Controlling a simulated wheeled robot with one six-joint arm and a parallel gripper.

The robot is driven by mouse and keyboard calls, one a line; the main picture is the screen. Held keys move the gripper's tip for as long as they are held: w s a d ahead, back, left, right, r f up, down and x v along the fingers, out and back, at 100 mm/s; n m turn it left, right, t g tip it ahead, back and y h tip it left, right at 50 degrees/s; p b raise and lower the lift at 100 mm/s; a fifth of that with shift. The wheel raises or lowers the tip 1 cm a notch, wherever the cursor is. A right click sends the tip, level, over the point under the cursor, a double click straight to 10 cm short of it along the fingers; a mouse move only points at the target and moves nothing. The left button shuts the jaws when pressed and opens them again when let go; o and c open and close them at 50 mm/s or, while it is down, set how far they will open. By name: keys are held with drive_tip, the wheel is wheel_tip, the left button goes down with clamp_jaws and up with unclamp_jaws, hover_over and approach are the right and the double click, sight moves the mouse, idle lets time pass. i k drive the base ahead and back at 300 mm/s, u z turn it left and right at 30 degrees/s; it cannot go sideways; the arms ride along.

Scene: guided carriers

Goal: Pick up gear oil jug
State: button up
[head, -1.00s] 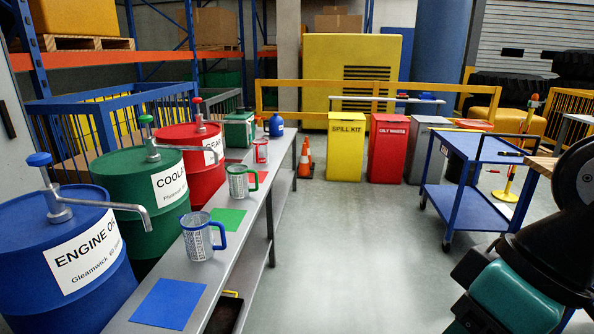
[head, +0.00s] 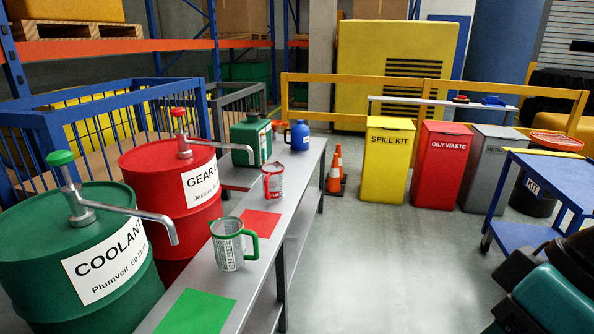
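The gear oil jug appears to be the small clear jug with a red rim and red handle (head: 273,182). It stands upright on the grey bench (head: 215,268), just beyond the red mat (head: 261,223). The red drum (head: 160,170) behind it to the left reads GEAR, with the rest of the label partly cut off by its curve. My arm's dark and teal links show at the lower right, away from the bench. My gripper is not in view.
A green-handled jug (head: 228,250) stands nearer on the bench, beyond a green mat (head: 198,313). A green can (head: 251,141) and blue jug (head: 297,135) stand farther back. Traffic cones (head: 334,175) stand past the bench. A blue cart (head: 540,180) is at right; the floor between is clear.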

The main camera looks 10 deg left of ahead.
sight(272, 183)
drive_tip(key=i, duration=3)
drive_tip(key=u, duration=2.15)
